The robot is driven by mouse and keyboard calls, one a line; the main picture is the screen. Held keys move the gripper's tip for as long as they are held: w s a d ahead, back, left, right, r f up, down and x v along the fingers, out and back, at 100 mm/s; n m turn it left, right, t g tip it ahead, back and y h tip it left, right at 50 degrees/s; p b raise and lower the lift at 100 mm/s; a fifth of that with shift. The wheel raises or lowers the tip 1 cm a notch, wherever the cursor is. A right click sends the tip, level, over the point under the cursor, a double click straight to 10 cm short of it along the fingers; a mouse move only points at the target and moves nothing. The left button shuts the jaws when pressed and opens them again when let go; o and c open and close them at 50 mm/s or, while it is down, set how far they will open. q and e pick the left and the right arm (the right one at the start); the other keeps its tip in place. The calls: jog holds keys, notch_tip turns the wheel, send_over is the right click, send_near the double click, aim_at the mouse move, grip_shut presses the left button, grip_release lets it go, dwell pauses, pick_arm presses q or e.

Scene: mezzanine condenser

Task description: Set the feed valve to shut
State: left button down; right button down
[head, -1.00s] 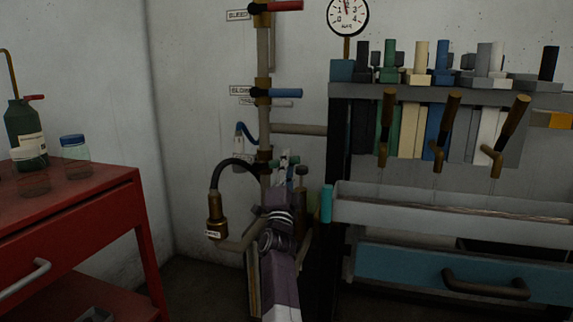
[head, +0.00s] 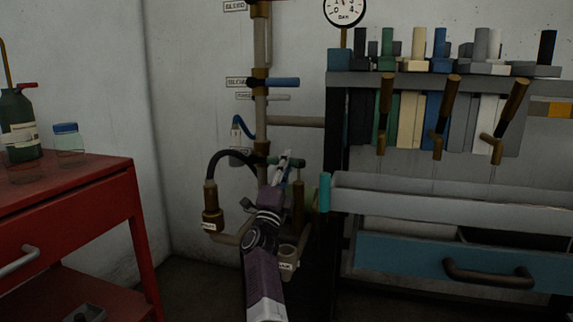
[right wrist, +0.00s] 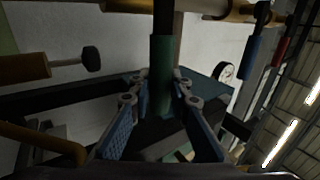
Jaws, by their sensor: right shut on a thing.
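A green-handled valve (head: 291,162) is on the vertical pipe, below the blue-handled valve. Its handle points right, across the pipe; no label for it is readable, so I cannot confirm that it is the feed valve. My right gripper (head: 284,163) is at this handle, reaching up from below and partly covering it. In the right wrist view the green handle (right wrist: 161,72) lies between the two blue-padded fingers of my right gripper (right wrist: 160,95), which is shut on it. My left gripper is not in view.
A blue-handled valve (head: 282,82) sits higher on the pipe. A black hose (head: 228,154) arcs left to a brass fitting (head: 212,212). A tool rack (head: 450,83) with a blue drawer (head: 405,259) stands right; a red cabinet (head: 75,215) stands left.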

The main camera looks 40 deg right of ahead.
jog(key=shift+f, duration=0.2)
jog(key=c, duration=1.8)
grip_release()
jog(key=shift+o, duration=0.2)
jog(key=v, duration=0.7)
jog(key=shift+a, duration=0.15)
jog(key=shift+s+f, duration=0.1)
jog(key=shift+s, duration=0.05)
